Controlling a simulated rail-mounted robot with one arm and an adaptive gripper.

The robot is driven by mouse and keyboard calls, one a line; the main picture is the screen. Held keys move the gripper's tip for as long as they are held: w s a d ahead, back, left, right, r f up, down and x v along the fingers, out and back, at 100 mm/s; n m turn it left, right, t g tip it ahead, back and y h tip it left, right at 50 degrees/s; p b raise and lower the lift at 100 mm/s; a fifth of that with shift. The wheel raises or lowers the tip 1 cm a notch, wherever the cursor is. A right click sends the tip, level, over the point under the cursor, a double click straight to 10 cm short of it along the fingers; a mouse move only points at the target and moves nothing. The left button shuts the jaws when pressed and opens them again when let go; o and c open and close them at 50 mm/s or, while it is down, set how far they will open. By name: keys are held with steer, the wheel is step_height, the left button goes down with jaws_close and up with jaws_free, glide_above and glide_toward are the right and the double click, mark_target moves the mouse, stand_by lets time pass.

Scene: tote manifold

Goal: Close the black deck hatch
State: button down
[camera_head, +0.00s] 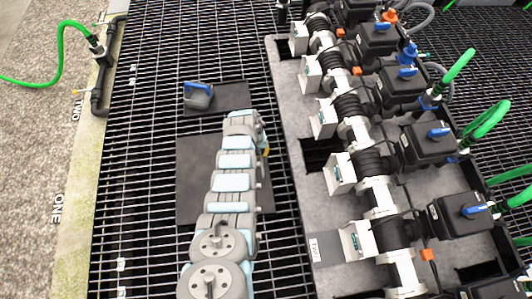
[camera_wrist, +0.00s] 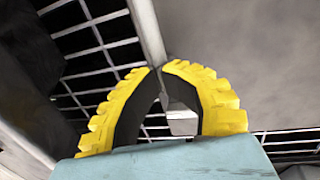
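A flat black panel (camera_head: 196,180) lies on the grating in the head view, partly covered by my arm. It may be the deck hatch, but I cannot tell whether it is open or shut. A smaller dark plate (camera_head: 232,97) lies beyond it. My gripper shows only as a bit of yellow (camera_head: 266,150) at the panel's right side, mostly hidden by my arm. In the wrist view, my gripper's yellow fingers (camera_wrist: 161,69) curve together and their tips meet or nearly meet. No held object is clear between them. A dark surface (camera_wrist: 30,70) fills the upper left there.
A grey valve manifold (camera_head: 380,190) with white and black valves stands on the right. A grey block with a blue handle (camera_head: 198,95) sits on the smaller plate. A green hose (camera_head: 62,45) and pipe are at upper left. The left grating (camera_head: 135,190) is largely clear.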

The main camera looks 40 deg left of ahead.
stand_by(0.3)
steer(key=r+p, duration=0.4)
steer(key=shift+s+a+r, duration=0.2)
steer(key=shift+s+a, duration=0.05)
step_height(320, 180, up, 9)
steer(key=s+a+p, duration=0.1)
steer(key=p, duration=0.1)
steer(key=shift+a+r, duration=0.2)
steer(key=shift+a, duration=0.15)
